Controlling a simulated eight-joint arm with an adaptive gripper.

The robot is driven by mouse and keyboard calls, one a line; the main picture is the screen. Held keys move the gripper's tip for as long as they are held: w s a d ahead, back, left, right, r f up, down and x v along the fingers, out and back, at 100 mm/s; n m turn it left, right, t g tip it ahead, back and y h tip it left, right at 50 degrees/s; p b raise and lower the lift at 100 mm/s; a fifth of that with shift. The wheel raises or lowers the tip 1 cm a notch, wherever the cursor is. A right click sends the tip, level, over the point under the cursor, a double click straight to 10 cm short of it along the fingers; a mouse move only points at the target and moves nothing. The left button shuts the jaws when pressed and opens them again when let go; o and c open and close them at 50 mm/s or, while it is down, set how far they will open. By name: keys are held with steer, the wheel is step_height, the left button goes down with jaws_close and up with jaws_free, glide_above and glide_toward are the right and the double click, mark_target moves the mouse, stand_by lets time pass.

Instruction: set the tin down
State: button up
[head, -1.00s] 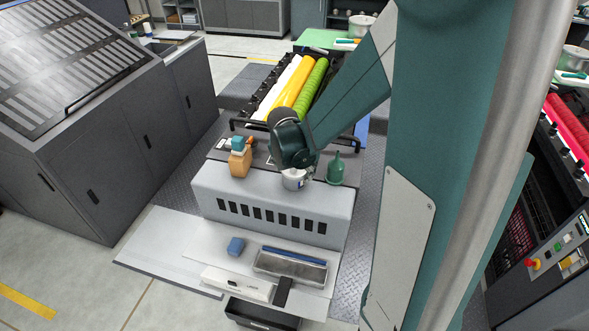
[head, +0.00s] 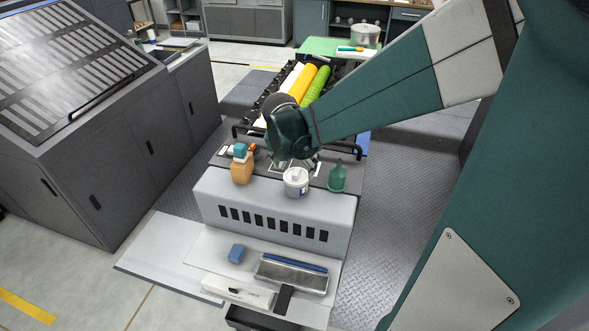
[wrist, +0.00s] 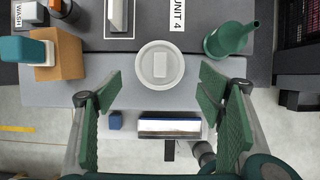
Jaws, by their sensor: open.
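The tin (head: 296,183) is a small white tub with a pale lid and a dark mark on its side. It stands upright on top of the light grey housing (head: 225,195) in the head view. In the wrist view the tin (wrist: 160,74) shows from above as a round white lid with a raised block. My gripper (wrist: 160,88) is open, its green fingers spread wide to either side and clear of the tin. In the head view my gripper (head: 297,164) is just above and behind the tin, its fingers partly hidden by my wrist.
An orange-brown bottle with a blue top (head: 242,168) stands left of the tin, a green bottle (head: 338,177) right of it. Below the housing are a blue block (head: 236,253) and a metal tray (head: 291,275). Ink rollers (head: 314,85) lie behind.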

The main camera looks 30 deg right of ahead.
steer(key=shift+v, duration=1.7)
steer(key=s+a+r+m+t+y, duration=0.1)
steer(key=s+a+m, duration=0.3)
steer(key=m, duration=0.5)
steer(key=s+a+r+m+t+y, duration=0.1)
steer(key=s+a+r+m, duration=0.3)
steer(key=s+m, duration=0.5)
steer(key=s+a+r+m+t+y, duration=0.1)
steer(key=s+a+r+m+t, duration=0.1)
steer(key=s+a+m, duration=0.3)
steer(key=shift+s+a+r+m, duration=0.3)
steer(key=shift+s+m, duration=0.4)
steer(key=shift+m, duration=1.3)
steer(key=shift+f, duration=0.15)
step_height(320, 180, down, 10)
steer(key=b, duration=1)
steer(key=shift+f, duration=0.15)
